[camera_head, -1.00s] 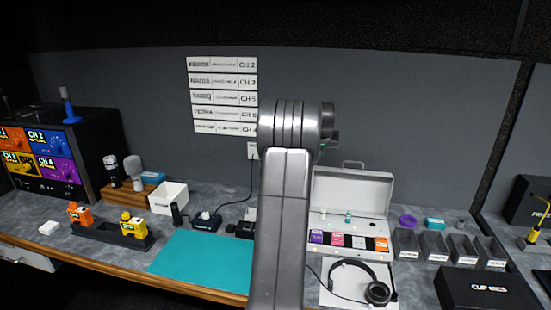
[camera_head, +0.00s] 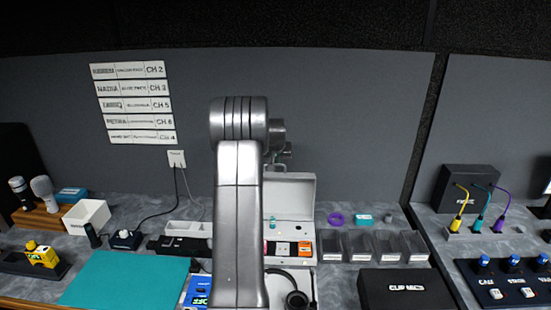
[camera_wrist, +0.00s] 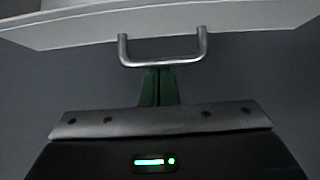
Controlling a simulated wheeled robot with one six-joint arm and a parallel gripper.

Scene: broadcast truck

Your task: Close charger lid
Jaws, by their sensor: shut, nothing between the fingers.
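The white charger case (camera_head: 290,228) stands on the bench, with its lid (camera_head: 292,190) raised upright at the back. Small coloured packs sit in a row along the case's front; my arm hides its left part. In the wrist view, the white lid (camera_wrist: 230,22) spans the top, and its metal bar handle (camera_wrist: 162,61) hangs from its edge. My gripper (camera_wrist: 158,74) has its dark green fingers together just below the handle, seemingly with nothing between them. I cannot tell whether the fingertips touch the handle. In the head view, the gripper is mostly hidden behind my arm.
A headset (camera_head: 297,299) lies in front of the case. Grey bins (camera_head: 375,247) and a black box (camera_head: 402,289) are to the right. A teal mat (camera_head: 125,280) lies to the left. The grey wall (camera_head: 350,130) rises behind the bench.

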